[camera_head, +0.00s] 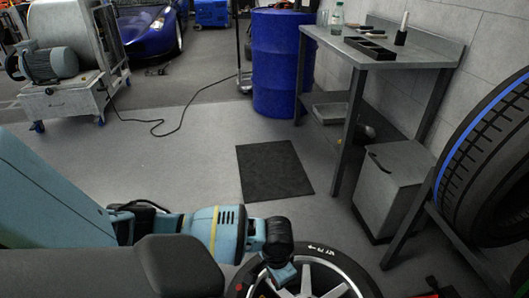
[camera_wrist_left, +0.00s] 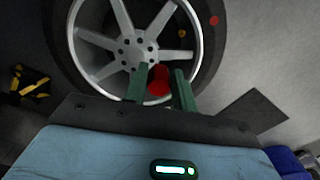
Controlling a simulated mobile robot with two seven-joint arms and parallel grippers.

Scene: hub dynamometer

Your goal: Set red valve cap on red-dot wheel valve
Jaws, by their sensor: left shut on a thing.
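My left gripper (camera_wrist_left: 160,72) has green fingers and is shut on the red valve cap (camera_wrist_left: 157,87), which shows between the fingertips in the left wrist view. The wheel (camera_wrist_left: 88,42) has a silver spoked rim and a black tyre, and lies beyond the fingertips. A red dot (camera_wrist_left: 214,20) is on its tyre, up and right of the cap. A small orange-yellow spot (camera_wrist_left: 183,33) shows near the rim's inner edge. I cannot make out a valve stem. In the head view the wheel (camera_head: 322,250) is at the bottom, partly hidden by my left arm. My right gripper is not in view.
A workbench (camera_head: 400,55) with a bottle and black tray stands at the upper right, beside a blue barrel (camera_head: 280,60). A large upright tyre (camera_head: 490,150) stands at the right edge. A dark mat (camera_head: 274,170) lies on open floor. A motor cart (camera_head: 60,100) is at the left.

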